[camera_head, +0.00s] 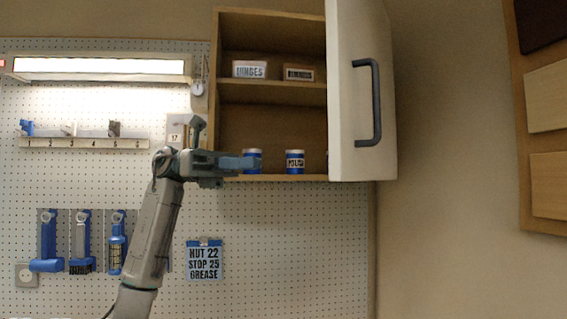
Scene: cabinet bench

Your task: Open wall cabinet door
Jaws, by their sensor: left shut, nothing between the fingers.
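The wall cabinet (267,82) hangs at the top middle, and its inside shows. Its white door (345,90) stands swung open on the right side, with a dark bar handle (377,103) on its face. My left gripper (257,163) is shut and empty, in front of the cabinet's lower left part. It points right, apart from the handle. It partly hides a blue can (252,154) on the cabinet floor. My right gripper is not in view.
Inside the cabinet are two labelled bins (249,69) on the shelf and another blue can (295,161) below. A pegboard (300,250) with tools and a lit lamp (100,66) fills the left. A board (540,130) hangs at the right. Bare wall lies between door and board.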

